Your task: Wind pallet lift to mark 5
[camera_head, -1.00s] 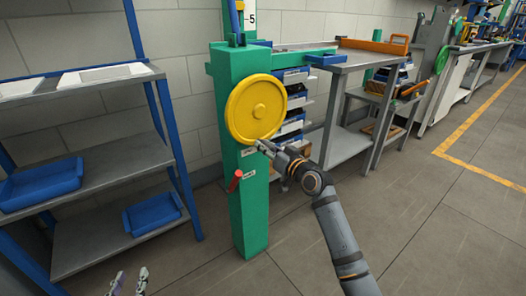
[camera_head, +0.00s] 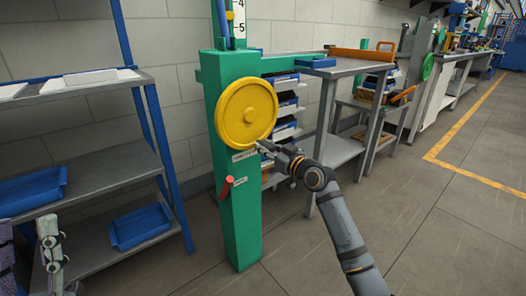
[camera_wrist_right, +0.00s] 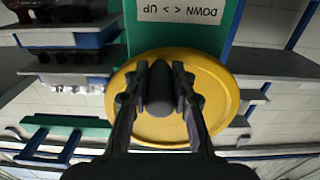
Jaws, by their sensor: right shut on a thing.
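The yellow handwheel (camera_head: 236,118) is mounted on the green post (camera_head: 240,222) of the lift. In the right wrist view the yellow wheel (camera_wrist_right: 215,95) fills the middle. My right gripper (camera_head: 262,147) is at the wheel's lower right edge. In the right wrist view its fingers (camera_wrist_right: 160,88) are shut on the wheel's dark knob (camera_wrist_right: 160,102). A white scale (camera_head: 239,15) above the post shows marks 4 and 5, with a blue upright part (camera_head: 222,22) beside it. My left gripper (camera_head: 28,242) is empty at the lower left, its fingers apart.
A red lever (camera_head: 227,187) sticks out of the post below a DOWN/UP label (camera_head: 244,155). A grey shelf rack (camera_head: 100,165) with blue trays stands left. A grey bench (camera_head: 345,68) stands behind the post. The floor at right is clear.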

